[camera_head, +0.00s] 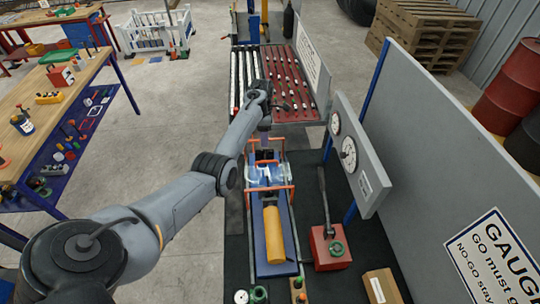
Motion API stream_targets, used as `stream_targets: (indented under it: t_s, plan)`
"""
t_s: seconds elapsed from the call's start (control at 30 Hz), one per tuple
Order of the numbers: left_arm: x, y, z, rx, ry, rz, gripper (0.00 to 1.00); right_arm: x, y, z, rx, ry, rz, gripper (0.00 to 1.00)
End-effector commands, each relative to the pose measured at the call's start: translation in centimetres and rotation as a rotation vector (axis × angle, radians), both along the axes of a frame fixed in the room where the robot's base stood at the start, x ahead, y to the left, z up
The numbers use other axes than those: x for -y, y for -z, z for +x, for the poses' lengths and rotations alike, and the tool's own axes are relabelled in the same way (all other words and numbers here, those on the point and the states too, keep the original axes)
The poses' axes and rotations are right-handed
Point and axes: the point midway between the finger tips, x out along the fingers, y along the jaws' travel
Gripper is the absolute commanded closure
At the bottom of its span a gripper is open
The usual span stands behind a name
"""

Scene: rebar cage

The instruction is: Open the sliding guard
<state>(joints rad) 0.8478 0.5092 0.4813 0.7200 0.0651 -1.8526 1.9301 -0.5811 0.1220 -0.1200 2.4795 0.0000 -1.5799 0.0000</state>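The guard (268,174) looks like a clear, bluish cover with orange-red bars at its ends. It sits over a blue bench unit (272,240) in the middle of the view. A yellow cylinder (273,235) lies on the unit in front of the guard. My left arm reaches in from the left, and my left gripper (265,153) points down at the far part of the guard, by its far orange bar. Its fingers are dark and small here; I cannot tell whether they touch the bar or are open. My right gripper does not show.
A red block with a lever (330,246) stands right of the unit. A grey gauge panel (356,160) and a tall grey board (430,160) close off the right. A rack of red and white rods (285,85) lies behind. A wooden workbench (50,100) stands left, across open floor.

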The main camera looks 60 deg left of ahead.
Motion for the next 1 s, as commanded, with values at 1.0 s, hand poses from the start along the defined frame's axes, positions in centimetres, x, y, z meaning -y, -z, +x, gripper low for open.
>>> stream_targets:
  t_s: [1.0]
  plan:
    - [1.6,9.0,-0.8,0.000,0.000,0.000,0.62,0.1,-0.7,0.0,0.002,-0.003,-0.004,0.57]
